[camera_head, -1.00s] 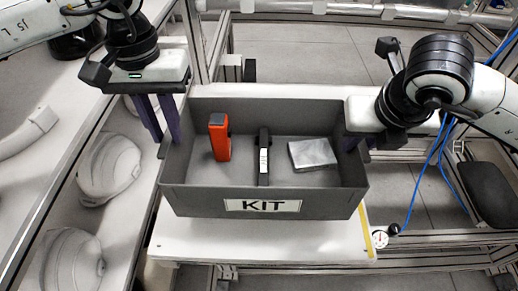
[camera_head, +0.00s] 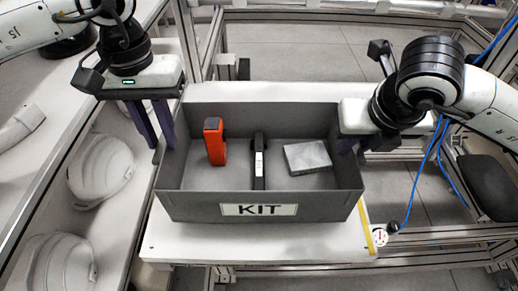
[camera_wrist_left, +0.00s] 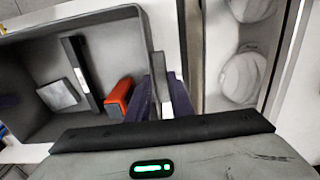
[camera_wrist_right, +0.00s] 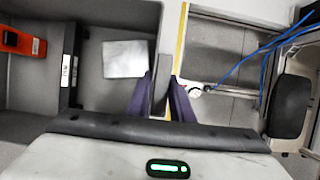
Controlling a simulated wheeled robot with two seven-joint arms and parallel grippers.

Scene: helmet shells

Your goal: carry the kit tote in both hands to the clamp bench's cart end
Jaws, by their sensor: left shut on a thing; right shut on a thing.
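The grey kit tote (camera_head: 205,205) with a "KIT" label is over the white surface (camera_head: 270,240) in the head view; I cannot tell whether it touches it. It holds an orange tool (camera_head: 215,145), a black bar with a white label (camera_head: 259,165) and a silver block (camera_head: 307,157). My left gripper (camera_head: 160,130) is shut on the tote's left end wall, also seen in the left wrist view (camera_wrist_left: 160,90). My right gripper (camera_head: 350,143) is shut on the right end wall, as the right wrist view (camera_wrist_right: 161,90) shows.
White helmet shells (camera_head: 100,170) lie along the left bench. Blue hoses (camera_head: 425,165) and a small gauge (camera_head: 380,236) are at the right, beside a dark seat-like pad (camera_head: 478,185). Metal frame rails (camera_head: 430,236) run in front at the right. Floor shows behind.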

